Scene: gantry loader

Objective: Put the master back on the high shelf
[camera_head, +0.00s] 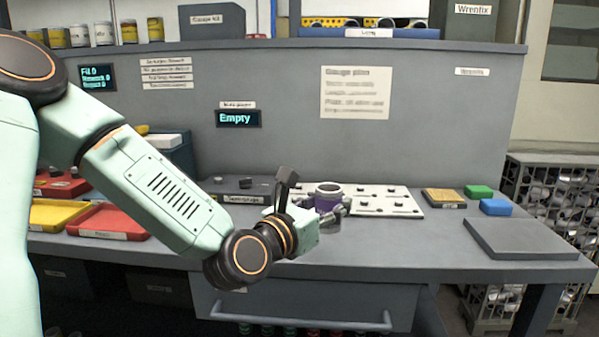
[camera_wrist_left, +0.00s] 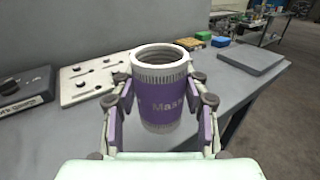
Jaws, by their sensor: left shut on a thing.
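The master (camera_wrist_left: 160,98) is a hollow grey cylinder with a purple band and partly readable lettering, "Mas". In the left wrist view it stands upright between the two fingers of my left gripper (camera_wrist_left: 160,110), which is shut on it. In the head view the master (camera_head: 327,190) shows at the end of my left arm, above the bench, partly hidden by my left gripper (camera_head: 330,212). I cannot tell whether it touches the bench. The high shelf (camera_head: 460,46) runs along the top of the back panel. My right gripper is not in view.
A white board with black knobs (camera_head: 400,201) lies behind the master. Green (camera_head: 478,191) and blue (camera_head: 495,207) blocks and a grey plate (camera_head: 530,238) are at the right. Red (camera_head: 110,222) and yellow (camera_head: 55,214) trays are at the left. The shelf holds a labelled bin (camera_head: 368,32), a box (camera_head: 212,20) and several cans.

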